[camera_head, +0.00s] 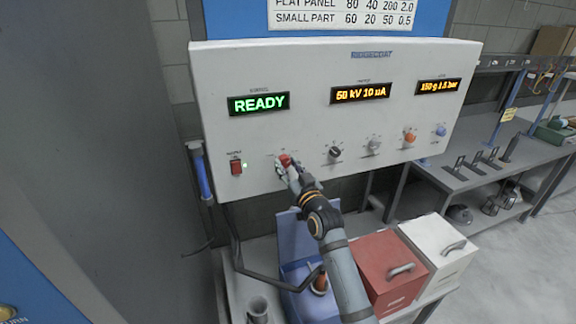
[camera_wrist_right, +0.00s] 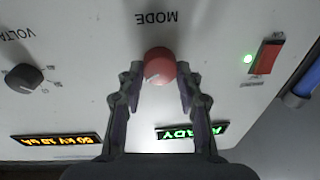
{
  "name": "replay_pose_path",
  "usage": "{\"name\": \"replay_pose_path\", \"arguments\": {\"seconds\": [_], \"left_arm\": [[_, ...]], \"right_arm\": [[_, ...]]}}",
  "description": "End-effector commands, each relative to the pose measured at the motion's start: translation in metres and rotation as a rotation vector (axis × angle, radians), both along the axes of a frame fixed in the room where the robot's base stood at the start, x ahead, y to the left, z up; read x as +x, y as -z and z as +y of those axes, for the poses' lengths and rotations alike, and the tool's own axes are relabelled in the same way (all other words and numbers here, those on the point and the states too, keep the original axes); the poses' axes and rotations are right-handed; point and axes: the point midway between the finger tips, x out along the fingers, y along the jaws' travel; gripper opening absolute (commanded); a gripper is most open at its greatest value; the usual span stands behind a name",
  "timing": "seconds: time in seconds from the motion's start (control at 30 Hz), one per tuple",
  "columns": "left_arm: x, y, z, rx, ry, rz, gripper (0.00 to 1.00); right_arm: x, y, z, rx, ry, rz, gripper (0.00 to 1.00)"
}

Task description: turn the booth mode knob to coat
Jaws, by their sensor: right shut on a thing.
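The red mode knob (camera_head: 284,161) is on the light grey control panel (camera_head: 300,70), left of the black knob. My right gripper (camera_head: 287,164) is shut on it and hides part of it in the head view. In the right wrist view, the red knob (camera_wrist_right: 160,66) sits between the fingertips of my right gripper (camera_wrist_right: 160,76), under the upside-down word MODE. A pale pointer line shows on the knob's face. The position labels around it are too small or hidden to read. My left gripper is not in view.
A black voltage knob (camera_head: 334,153), a grey knob (camera_head: 373,145), an orange knob (camera_head: 409,137) and a blue knob (camera_head: 441,131) line the panel. A red switch (camera_head: 236,167) with a lit green lamp is at left. Red (camera_head: 385,265) and white (camera_head: 437,250) boxes stand below.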

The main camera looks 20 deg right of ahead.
Motion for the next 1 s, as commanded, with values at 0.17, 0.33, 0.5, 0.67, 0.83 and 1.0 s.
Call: {"name": "replay_pose_path", "arguments": {"seconds": [0.17,0.33,0.5,0.67,0.83,1.0], "left_arm": [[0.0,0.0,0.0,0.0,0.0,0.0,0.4],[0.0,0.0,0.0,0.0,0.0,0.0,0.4],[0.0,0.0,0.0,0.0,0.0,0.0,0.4],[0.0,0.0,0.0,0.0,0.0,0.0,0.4],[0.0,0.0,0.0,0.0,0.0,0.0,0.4],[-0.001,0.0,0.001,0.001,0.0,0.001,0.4]], "right_arm": [[0.0,0.0,0.0,0.009,-0.001,0.001,0.04],[0.0,0.0,0.0,0.009,-0.001,0.001,0.04],[0.0,0.0,0.0,0.008,-0.001,0.001,0.49],[0.0,0.0,0.0,0.007,-0.001,0.001,0.59],[0.0,0.0,0.0,0.007,-0.001,0.001,0.59],[-0.014,0.003,-0.001,0.006,-0.001,0.003,0.59]]}}
